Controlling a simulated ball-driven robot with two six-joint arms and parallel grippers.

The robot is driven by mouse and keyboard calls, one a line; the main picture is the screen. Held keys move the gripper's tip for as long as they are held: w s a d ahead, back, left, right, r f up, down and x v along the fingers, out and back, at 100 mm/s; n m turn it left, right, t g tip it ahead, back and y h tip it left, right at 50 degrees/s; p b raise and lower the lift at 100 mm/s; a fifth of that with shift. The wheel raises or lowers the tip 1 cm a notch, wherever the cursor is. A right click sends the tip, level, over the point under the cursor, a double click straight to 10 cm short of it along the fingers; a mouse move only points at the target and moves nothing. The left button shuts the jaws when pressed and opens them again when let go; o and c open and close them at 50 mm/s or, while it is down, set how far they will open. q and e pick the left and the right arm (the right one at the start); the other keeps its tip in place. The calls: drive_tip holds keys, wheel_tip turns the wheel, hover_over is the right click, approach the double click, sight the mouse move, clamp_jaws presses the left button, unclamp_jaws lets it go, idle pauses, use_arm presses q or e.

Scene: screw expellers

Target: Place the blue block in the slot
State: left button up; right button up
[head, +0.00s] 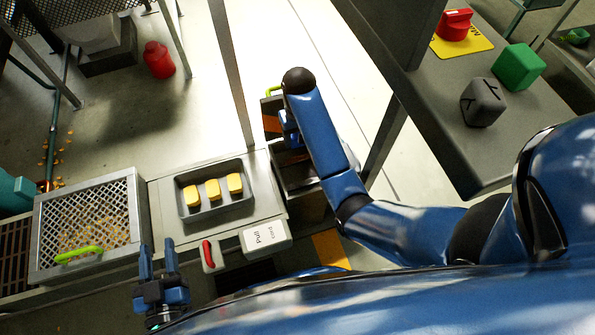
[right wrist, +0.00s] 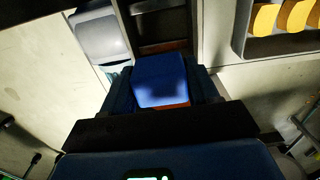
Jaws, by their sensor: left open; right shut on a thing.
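In the right wrist view, my right gripper (right wrist: 162,98) is shut on the blue block (right wrist: 160,78), which sits between its dark fingers. A dark framed opening (right wrist: 160,28) lies beyond the block; I cannot tell whether it is the slot. In the head view, my right gripper (head: 288,124) is mostly hidden behind my blue forearm, over an open dark bay at the right end of the machine. The block cannot be told apart there. My left gripper (head: 158,255) is open and empty, low in the picture, with fingers pointing up, left of a red-handled lever (head: 208,254).
A grey tray (head: 216,174) holds three yellow blocks. A mesh-covered bin (head: 42,240) with a green handle stands left. A side table (head: 505,140) at upper right carries a green cube (head: 518,67), a grey cube (head: 483,102) and a red knob (head: 453,24).

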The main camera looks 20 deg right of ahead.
sight(298, 173)
wheel_tip(298, 173, down, 19)
drive_tip(key=b, duration=0.7)
drive_tip(key=shift+b, duration=0.3)
drive_tip(key=shift+f, duration=0.1)
drive_tip(key=o, duration=1.1)
wheel_tip(298, 173, up, 12)
drive_tip(key=p, duration=0.5)
